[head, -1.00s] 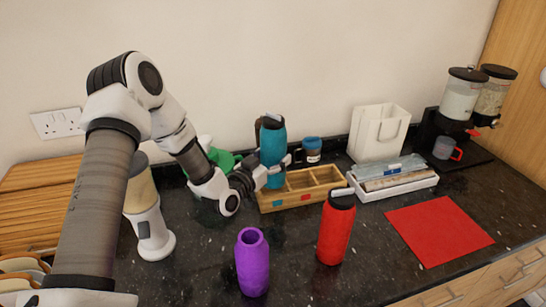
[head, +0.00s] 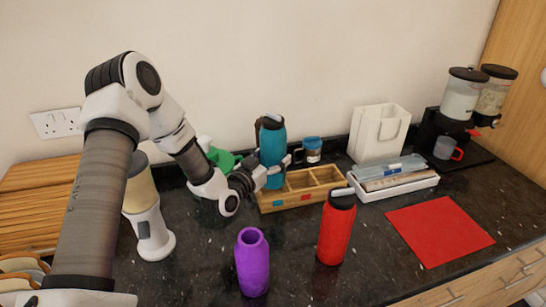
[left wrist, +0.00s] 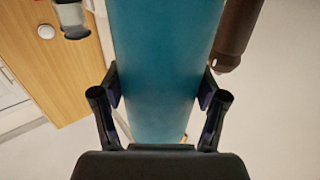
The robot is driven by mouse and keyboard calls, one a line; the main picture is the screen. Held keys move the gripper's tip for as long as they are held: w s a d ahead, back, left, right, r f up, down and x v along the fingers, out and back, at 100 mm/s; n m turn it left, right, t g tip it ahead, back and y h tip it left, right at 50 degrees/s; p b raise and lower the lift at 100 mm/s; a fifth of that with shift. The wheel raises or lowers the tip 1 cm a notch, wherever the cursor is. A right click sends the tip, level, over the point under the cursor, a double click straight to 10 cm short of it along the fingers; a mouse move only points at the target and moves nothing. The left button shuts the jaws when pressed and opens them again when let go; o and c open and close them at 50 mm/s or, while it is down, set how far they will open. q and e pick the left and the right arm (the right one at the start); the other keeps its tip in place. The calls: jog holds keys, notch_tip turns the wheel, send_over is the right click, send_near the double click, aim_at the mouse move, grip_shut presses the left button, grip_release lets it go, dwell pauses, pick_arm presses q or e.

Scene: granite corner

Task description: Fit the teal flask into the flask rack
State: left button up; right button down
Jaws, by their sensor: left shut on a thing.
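The teal flask (head: 272,152) stands upright with its lower end at the left compartment of the wooden flask rack (head: 293,204). The head view does not show clearly whether its base rests on the rack floor. My left gripper (head: 272,176) is shut on the teal flask from the left, low on its body. In the left wrist view the teal flask (left wrist: 165,65) fills the space between the two fingers (left wrist: 160,95). The rack's middle and right compartments look empty. My right gripper is not in view.
A purple flask (head: 252,265) and a red flask (head: 336,230) stand in front of the rack. A red mat (head: 440,231) lies flat at right.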

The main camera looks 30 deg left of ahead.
pick_arm(q)
jog(key=shift+f+b, duration=2.4)
jog(key=shift+f, duration=0.35)
jog(key=shift+r, duration=0.1)
jog(key=shift+r+p, duration=2.05)
jog(key=shift+r, duration=0.45)
jog(key=shift+f+b, duration=2.45)
jog(key=shift+f, duration=0.2)
jog(key=o, duration=1.7)
